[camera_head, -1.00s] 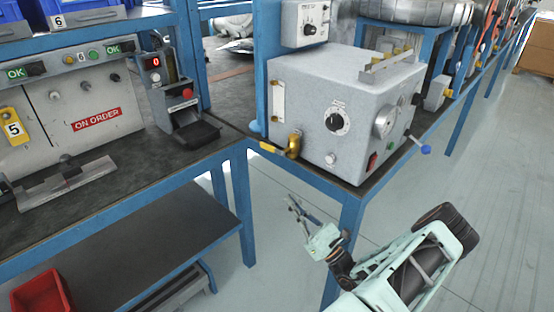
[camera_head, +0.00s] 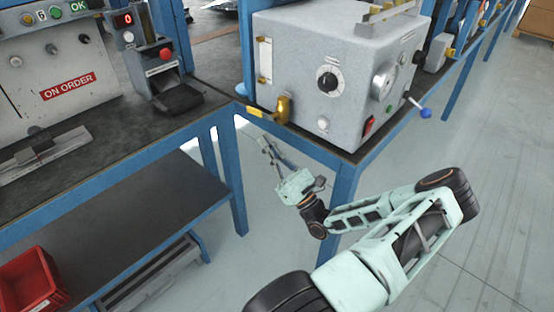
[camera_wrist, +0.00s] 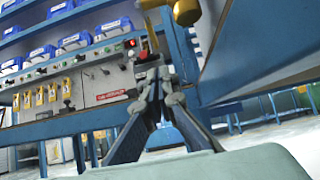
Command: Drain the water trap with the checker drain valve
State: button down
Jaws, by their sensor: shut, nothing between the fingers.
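The checker is a grey box (camera_head: 340,75) on the corner of the blue-framed bench. A brass drain valve (camera_head: 283,109) with a yellow lever sits low at its left front corner, and the lever points left. A narrow sight glass on the box's left side (camera_head: 265,60) may be the water trap; its water level is too small to read. My gripper (camera_head: 266,147) is below the valve, apart from it, its fingers pointing up and left. In the wrist view the fingers (camera_wrist: 156,72) are shut and empty, with the brass valve (camera_wrist: 186,10) above them at the top edge.
A blue-knobbed lever (camera_head: 425,112) sticks out at the checker's right. The blue bench leg (camera_head: 343,210) and bench edge are close to my arm. A left bench holds a black-based device (camera_head: 170,85); a red bin (camera_head: 32,280) is on its lower shelf.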

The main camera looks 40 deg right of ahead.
aim_at(256, 115)
jog(key=shift+w+r+b, duration=0.15)
jog(key=shift+w+r, duration=0.15)
jog(key=shift+r, duration=0.55)
jog(key=shift+w+r+b, duration=0.1)
jog(key=shift+w+r, duration=0.25)
jog(key=shift+r, duration=0.5)
jog(key=shift+w+r+b, duration=0.15)
jog(key=shift+w+r, duration=0.15)
jog(key=shift+r, duration=0.55)
jog(key=r+p, duration=0.1)
jog(key=p, duration=0.2)
jog(key=shift+w+r+t+y, duration=0.3)
jog(key=shift+r, duration=0.05)
